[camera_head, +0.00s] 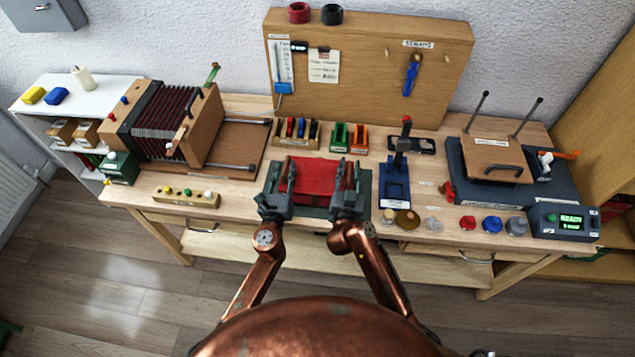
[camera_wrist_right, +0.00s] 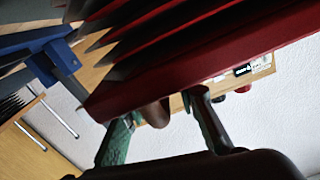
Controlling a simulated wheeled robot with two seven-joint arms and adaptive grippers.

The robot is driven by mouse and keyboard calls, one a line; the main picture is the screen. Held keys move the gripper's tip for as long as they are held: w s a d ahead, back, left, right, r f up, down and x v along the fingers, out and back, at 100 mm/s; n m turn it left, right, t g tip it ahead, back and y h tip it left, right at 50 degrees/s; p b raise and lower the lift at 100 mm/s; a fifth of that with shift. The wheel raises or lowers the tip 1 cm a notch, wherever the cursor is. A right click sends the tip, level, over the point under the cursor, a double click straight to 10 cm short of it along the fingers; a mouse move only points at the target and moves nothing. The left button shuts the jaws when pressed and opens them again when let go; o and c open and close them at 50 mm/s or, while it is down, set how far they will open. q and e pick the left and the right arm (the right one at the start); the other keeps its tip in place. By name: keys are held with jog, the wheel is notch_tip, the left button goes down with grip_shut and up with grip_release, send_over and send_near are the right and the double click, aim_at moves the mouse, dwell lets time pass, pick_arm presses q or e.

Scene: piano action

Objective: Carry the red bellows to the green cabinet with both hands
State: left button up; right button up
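The red bellows (camera_head: 315,178) lies on the bench in front of me, between my two grippers. Its red pleats (camera_wrist_right: 185,30) fill the top of the right wrist view. My left gripper (camera_head: 281,174) is at the bellows' left end with its fingers apart. My right gripper (camera_head: 350,174) is at the right end, also with its fingers apart. In the right wrist view its fingers (camera_wrist_right: 162,112) stand apart near the red edge, with a brown rounded piece between them. Contact is unclear. I cannot pick out a green cabinet with certainty.
A dark grey pad (camera_head: 312,212) lies under the bellows. A blue stand (camera_head: 394,190) is close right of my right gripper. A wooden accordion-like box (camera_head: 205,125) and a block of knobs (camera_head: 186,196) are left. A press (camera_head: 497,160) and display box (camera_head: 563,220) are right.

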pick_arm(q)
grip_shut()
pick_arm(e)
grip_shut()
